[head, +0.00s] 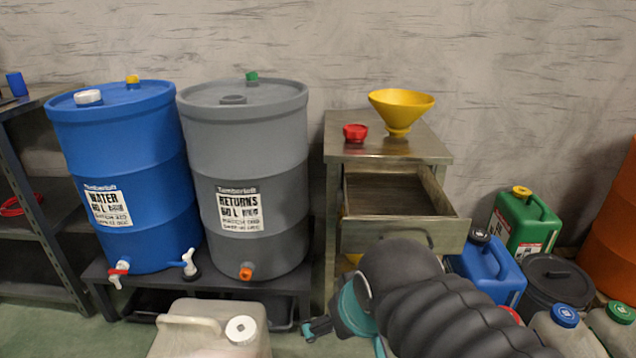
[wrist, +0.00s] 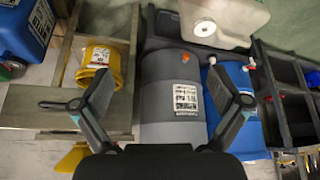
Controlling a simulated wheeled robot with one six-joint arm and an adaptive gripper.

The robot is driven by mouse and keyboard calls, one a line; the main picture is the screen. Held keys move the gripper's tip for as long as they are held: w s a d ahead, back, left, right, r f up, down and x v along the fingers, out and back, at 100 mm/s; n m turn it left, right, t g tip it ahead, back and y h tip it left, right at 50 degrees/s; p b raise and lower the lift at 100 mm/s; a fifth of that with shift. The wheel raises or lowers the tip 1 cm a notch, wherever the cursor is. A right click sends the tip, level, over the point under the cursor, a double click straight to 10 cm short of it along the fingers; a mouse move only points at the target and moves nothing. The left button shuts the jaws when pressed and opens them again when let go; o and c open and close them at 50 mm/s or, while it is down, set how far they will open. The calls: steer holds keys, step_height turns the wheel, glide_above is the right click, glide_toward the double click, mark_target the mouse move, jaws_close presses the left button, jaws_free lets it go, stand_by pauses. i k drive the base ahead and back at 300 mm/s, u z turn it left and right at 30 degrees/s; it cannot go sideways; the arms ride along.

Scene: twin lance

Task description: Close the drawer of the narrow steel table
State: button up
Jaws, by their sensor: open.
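The narrow steel table (head: 337,180) stands against the wall right of the grey barrel. Its drawer (head: 403,236) is pulled well out towards me, and the visible inside looks empty. My gripper (head: 340,325) is low in front of the table, below and left of the drawer front, partly hidden by my dark ribbed arm. In the wrist view my gripper (wrist: 150,95) has its fingers spread with nothing between them. That view looks upside down, with the table's frame (wrist: 65,45) and what seems to be the drawer (wrist: 30,105) at left.
A yellow funnel (head: 400,105) and red cap (head: 355,132) are on the tabletop. Grey (head: 245,160) and blue (head: 120,175) barrels stand left on a low stand. A pale jerrycan (head: 205,330) is in front. Blue (head: 487,262) and green (head: 525,222) cans crowd the right.

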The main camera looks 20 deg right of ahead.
mark_target(380, 201)
steer(key=z, duration=0.45)
steer(key=k, duration=0.35)
steer(key=z, duration=0.3)
steer(key=i, duration=0.35)
steer(key=z, duration=1)
steer(key=k, duration=0.8)
steer(key=u, duration=1)
